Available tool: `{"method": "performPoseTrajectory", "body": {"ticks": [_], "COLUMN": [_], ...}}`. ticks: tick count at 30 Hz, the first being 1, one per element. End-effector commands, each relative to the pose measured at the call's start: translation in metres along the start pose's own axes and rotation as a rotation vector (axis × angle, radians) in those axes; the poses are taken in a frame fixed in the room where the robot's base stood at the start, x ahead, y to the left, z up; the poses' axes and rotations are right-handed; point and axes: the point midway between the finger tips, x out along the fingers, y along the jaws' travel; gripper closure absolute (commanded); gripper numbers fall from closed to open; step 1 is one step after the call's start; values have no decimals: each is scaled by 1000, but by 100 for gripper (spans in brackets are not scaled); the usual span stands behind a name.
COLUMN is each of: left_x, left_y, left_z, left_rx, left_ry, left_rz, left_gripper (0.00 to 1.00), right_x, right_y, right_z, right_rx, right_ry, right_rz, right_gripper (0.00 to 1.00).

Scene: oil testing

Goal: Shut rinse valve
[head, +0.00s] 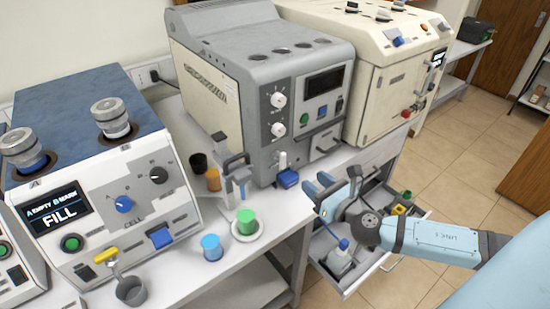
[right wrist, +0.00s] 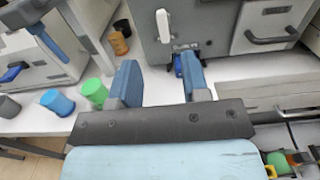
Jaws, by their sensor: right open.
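No readable label marks the rinse valve. A white upright lever (head: 283,160) and a blue block (head: 288,178) sit low on the front of the grey middle machine (head: 300,95). In the right wrist view the white lever (right wrist: 163,26) and the blue block (right wrist: 178,66) show just beyond my fingers. My right gripper (head: 320,185) is open and empty, to the right of the blue block and apart from it in the head view. A yellow-handled valve (head: 106,256) is on the left machine, above a grey cup (head: 130,291). My left gripper is out of view.
A grey stand (head: 238,172), blue cup (head: 211,247), green cup (head: 246,221) and orange cup (head: 213,180) stand on the bench. An open drawer (head: 348,290) below my right gripper holds a blue-capped bottle (head: 340,259) and a yellow item (head: 399,208).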

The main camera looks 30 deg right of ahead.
Motion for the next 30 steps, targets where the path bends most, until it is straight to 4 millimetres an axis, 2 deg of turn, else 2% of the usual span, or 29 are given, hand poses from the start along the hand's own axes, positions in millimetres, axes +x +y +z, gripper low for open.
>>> {"method": "performPoseTrajectory", "body": {"ticks": [5, 21, 25, 30], "left_x": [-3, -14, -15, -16], "left_y": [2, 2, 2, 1], "left_z": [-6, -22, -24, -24], "left_rx": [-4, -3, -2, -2], "left_ry": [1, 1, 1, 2], "left_rz": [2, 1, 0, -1], "left_gripper": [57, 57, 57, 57], "right_x": [18, 112, 127, 135], "right_y": [0, 0, 0, 0], "right_z": [3, 2, 1, 0], "right_rx": [0, 5, 5, 5], "right_ry": [-3, -1, 0, 1], "right_rz": [-2, -1, -2, 0], "right_gripper": [57, 57, 57, 57]}}
